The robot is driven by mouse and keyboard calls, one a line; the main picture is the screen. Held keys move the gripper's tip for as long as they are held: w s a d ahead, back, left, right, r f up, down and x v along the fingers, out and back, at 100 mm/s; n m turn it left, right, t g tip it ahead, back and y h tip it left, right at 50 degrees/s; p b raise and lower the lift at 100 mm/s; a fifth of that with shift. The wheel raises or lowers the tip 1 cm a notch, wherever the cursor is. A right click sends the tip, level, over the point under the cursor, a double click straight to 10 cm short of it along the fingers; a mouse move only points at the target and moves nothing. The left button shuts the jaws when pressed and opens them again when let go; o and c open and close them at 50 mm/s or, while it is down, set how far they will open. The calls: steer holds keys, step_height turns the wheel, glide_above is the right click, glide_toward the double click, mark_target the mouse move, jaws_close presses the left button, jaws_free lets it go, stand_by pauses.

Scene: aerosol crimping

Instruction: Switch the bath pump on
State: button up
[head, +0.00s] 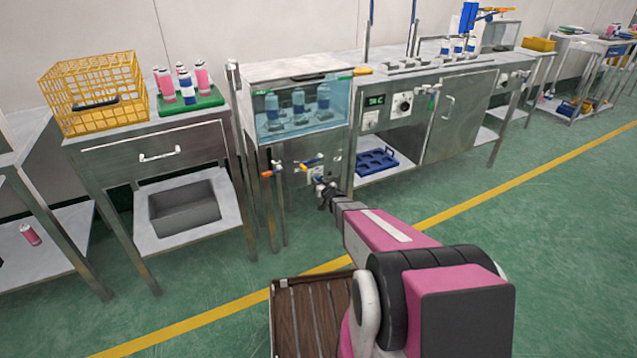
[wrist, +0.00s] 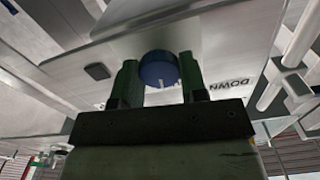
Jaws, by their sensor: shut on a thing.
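The water bath (head: 345,102) is a glass-fronted tank with several blue cans inside, on a steel cabinet. Orange and blue valve handles (head: 312,161) stick out below it. My gripper (head: 327,190) is at the cabinet front, just under these handles. In the wrist view my gripper (wrist: 158,84) is shut on a round blue knob (wrist: 158,67), with one dark green finger on each side. The knob sits in front of a steel panel. I cannot tell which way the knob is turned, and no label naming it as the pump shows.
The word "DOWN" (wrist: 228,83) is on the panel, right of my gripper. Steel pipes (wrist: 292,50) run at the right of the wrist view. A control panel with a dial (head: 402,104) and a blue tray (head: 376,161) are to the right.

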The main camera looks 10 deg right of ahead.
steer(key=shift+m, duration=2.3)
steer(key=o, duration=0.9)
steer(key=shift+s, duration=0.1)
steer(key=v, duration=1)
steer(key=shift+s+d, duration=0.15)
steer(key=shift+s, duration=0.15)
